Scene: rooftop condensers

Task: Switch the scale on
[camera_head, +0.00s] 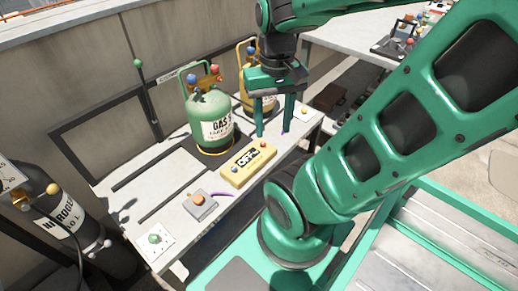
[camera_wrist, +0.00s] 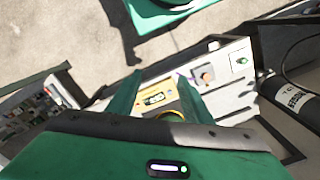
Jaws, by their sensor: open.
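A yellow box with a dark display (camera_head: 247,165) lies on the white bench; it looks like the scale's readout, and its display seems to read OFF. The box also shows in the wrist view (camera_wrist: 156,97), between my fingers. A green gas cylinder (camera_head: 209,122) stands behind it on a round yellow-rimmed base that may be the scale's platform. My gripper (camera_head: 273,132) is open and empty, fingers pointing down, above the bench beyond the box and right of the cylinder.
A grey box with an orange button (camera_head: 200,205) and a white plate with a green knob (camera_head: 156,240) lie nearer on the bench. A yellow cylinder (camera_head: 246,60) stands behind my gripper. A dark nitrogen cylinder (camera_head: 60,225) stands at left. A wall (camera_head: 110,55) runs behind.

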